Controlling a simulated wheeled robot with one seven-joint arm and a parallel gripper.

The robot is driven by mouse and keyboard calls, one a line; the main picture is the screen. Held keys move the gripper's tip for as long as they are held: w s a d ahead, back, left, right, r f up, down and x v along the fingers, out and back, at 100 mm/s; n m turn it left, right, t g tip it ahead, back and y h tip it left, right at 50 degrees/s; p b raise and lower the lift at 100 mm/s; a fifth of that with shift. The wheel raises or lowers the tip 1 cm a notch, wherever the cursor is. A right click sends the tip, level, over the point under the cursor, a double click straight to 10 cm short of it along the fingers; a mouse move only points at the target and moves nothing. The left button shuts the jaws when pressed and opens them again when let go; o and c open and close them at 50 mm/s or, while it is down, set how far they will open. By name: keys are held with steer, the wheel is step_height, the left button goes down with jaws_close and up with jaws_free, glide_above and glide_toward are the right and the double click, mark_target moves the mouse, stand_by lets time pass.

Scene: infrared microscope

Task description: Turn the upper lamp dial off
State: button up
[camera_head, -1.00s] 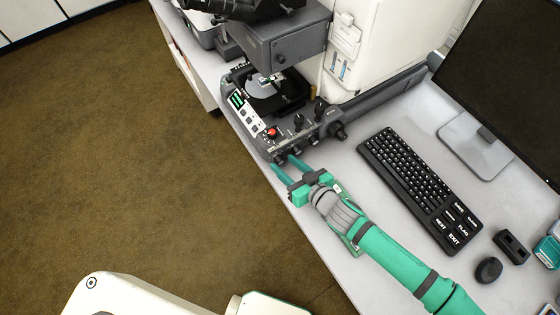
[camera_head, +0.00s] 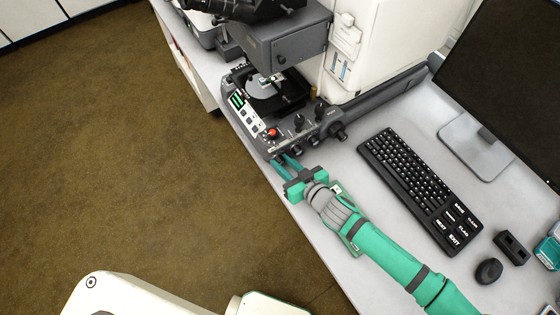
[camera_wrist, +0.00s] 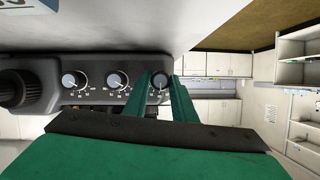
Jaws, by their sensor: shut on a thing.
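The microscope (camera_head: 268,128) stands at the back of the bench. Three round dials with pale scale marks sit in a row on its side panel; the wrist view shows a left dial (camera_wrist: 73,80), a middle dial (camera_wrist: 117,80) and a right dial (camera_wrist: 160,81). Their labels are too small to read, so I cannot tell by name which is the upper lamp dial. My gripper (camera_head: 281,159) reaches the corner of the base. In the wrist view my gripper (camera_wrist: 162,82) has one finger on each side of the right dial and is shut on it. The fingers partly cover its edges.
A red button (camera_head: 273,133) and a small display panel (camera_head: 238,101) are on the microscope base near my fingers. A large black knob (camera_wrist: 20,88) sticks out beside the dials. A keyboard (camera_head: 418,190) lies to the right of my arm. The bench's front edge is close.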

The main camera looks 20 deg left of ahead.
steer(key=shift+s+a+r, duration=0.1)
steer(key=shift+a, duration=0.05)
steer(key=n+t+h, duration=0.1)
steer(key=n+t, duration=0.1)
steer(key=n, duration=0.2)
steer(key=shift+h, duration=0.4)
steer(key=n+t, duration=0.1)
steer(key=n, duration=0.1)
steer(key=n+t+h, duration=0.1)
steer(key=n, duration=0.1)
steer(key=shift+s+f+t, duration=0.15)
steer(key=shift+f+t, duration=0.05)
steer(key=shift+t, duration=0.2)
steer(key=o, duration=1)
steer(key=shift+o, duration=0.2)
steer(key=shift+s, duration=0.1)
